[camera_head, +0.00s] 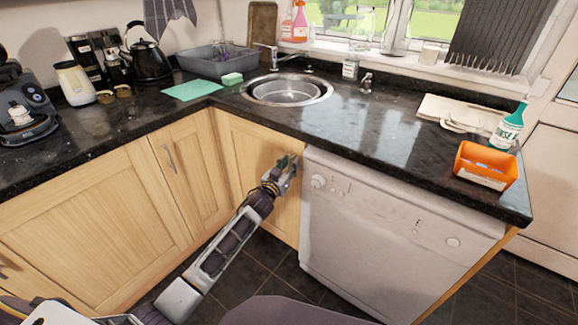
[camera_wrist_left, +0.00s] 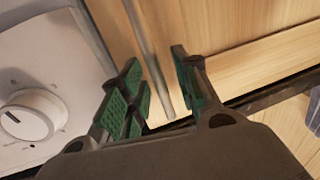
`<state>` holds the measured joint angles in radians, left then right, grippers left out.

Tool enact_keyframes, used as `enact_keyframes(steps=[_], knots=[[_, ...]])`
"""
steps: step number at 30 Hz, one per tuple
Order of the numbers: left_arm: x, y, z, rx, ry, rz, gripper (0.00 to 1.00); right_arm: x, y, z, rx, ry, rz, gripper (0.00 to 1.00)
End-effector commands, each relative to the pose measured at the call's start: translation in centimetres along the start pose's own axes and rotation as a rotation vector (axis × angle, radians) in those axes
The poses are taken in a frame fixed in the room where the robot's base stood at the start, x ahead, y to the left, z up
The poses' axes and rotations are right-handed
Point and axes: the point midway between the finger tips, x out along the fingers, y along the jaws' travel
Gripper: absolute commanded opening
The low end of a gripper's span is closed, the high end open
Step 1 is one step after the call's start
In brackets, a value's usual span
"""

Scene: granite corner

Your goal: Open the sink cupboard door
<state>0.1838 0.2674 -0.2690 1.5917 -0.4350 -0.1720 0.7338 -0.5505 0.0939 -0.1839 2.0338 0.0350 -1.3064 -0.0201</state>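The sink cupboard door (camera_head: 248,150) is light wood and shut, below the sink and left of the dishwasher. It fills the upper part of the left wrist view (camera_wrist_left: 225,35). Its handle is a slim metal bar (camera_wrist_left: 150,50), seen between my fingers in the left wrist view; in the head view my gripper hides it. My left gripper (camera_head: 288,170) is at the door's upper right part. In the left wrist view its green-padded fingers (camera_wrist_left: 155,75) are open, one on each side of the bar, with gaps showing. My right gripper is in neither view.
A white dishwasher (camera_head: 385,225) with a knob (camera_wrist_left: 28,120) stands right beside the door. Another cupboard door with a handle (camera_head: 169,158) adjoins at the left corner. The dark worktop (camera_head: 370,125) overhangs above. Dark floor tiles (camera_head: 262,247) in front are partly clear.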

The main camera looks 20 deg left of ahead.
Motion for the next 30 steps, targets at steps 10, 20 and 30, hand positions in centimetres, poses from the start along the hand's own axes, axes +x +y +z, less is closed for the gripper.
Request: enact_keyframes(steps=[10, 20, 30], knots=[[0.09, -0.01, -0.02, 0.000, 0.000, 0.000, 0.28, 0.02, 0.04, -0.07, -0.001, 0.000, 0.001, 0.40], [0.08, -0.09, -0.02, 0.000, 0.000, -0.002, 0.00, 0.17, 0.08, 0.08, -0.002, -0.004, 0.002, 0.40], [0.00, -0.25, -0.03, 0.000, -0.001, -0.002, 0.00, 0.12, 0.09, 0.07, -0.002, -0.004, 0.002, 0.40]])
